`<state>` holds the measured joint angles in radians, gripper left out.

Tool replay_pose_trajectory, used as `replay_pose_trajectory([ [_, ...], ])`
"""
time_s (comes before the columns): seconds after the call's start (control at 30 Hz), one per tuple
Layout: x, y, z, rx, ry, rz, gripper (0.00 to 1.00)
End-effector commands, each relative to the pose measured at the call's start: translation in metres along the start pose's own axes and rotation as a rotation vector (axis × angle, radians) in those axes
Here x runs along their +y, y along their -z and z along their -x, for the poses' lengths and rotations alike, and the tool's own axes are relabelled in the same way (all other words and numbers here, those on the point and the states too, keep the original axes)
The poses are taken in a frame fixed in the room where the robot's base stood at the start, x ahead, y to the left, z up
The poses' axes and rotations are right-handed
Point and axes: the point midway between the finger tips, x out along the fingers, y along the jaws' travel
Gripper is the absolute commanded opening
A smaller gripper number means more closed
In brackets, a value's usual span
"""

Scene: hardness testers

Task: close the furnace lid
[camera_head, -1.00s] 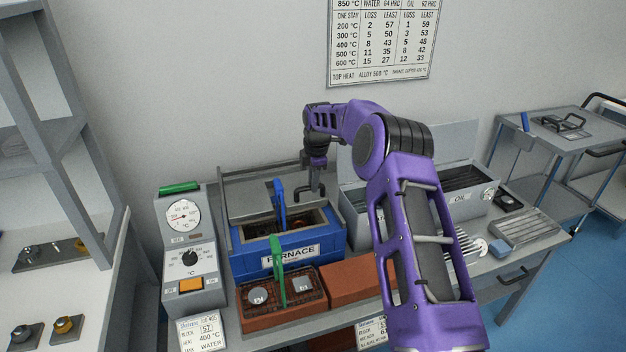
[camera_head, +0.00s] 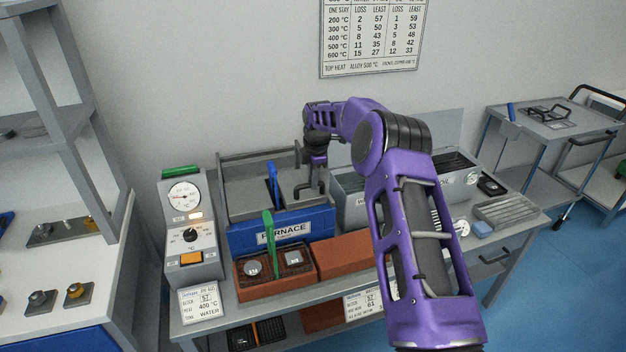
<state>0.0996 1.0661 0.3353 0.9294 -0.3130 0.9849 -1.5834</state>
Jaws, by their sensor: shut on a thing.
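The blue furnace (camera_head: 280,236) stands on the bench, its name label facing me. Its flat grey lid (camera_head: 245,198) lies over the top, and I see no dark chamber opening. A blue upright handle (camera_head: 273,182) rises at the lid; I cannot tell whether it passes through a slot. My gripper (camera_head: 315,172) is at the right part of the lid, shut on the dark bent lid handle (camera_head: 318,187). The fingertips are small and partly hidden by the handle. I cannot tell whether the lid is fully seated at its front edge.
A control box (camera_head: 191,228) with dials stands left of the furnace. A brick block (camera_head: 263,285) with a green upright handle (camera_head: 268,240) and a plain brick (camera_head: 343,256) sit in front. A grey water tank (camera_head: 358,204) stands close on the right, partly behind my arm.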

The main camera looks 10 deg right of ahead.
Motion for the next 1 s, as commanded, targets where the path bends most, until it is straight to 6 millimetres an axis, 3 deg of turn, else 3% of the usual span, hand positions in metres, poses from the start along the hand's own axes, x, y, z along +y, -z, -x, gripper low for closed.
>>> replay_pose_trajectory([
  [0.07, -0.005, 0.0, -0.002, 0.0, 0.018, 0.0, 0.0],
  [0.1, -0.005, 0.0, -0.002, 0.0, 0.018, 0.0, 0.28],
  [0.23, -0.004, 0.0, -0.002, 0.0, 0.015, 0.0, 0.51],
  [0.53, -0.003, 0.0, -0.001, 0.0, 0.01, 0.0, 0.52],
  [0.67, -0.002, 0.0, 0.01, 0.0, 0.006, 0.0, 0.52],
  [1.0, -0.001, -0.001, 0.085, -0.001, 0.006, 0.0, 0.52],
])
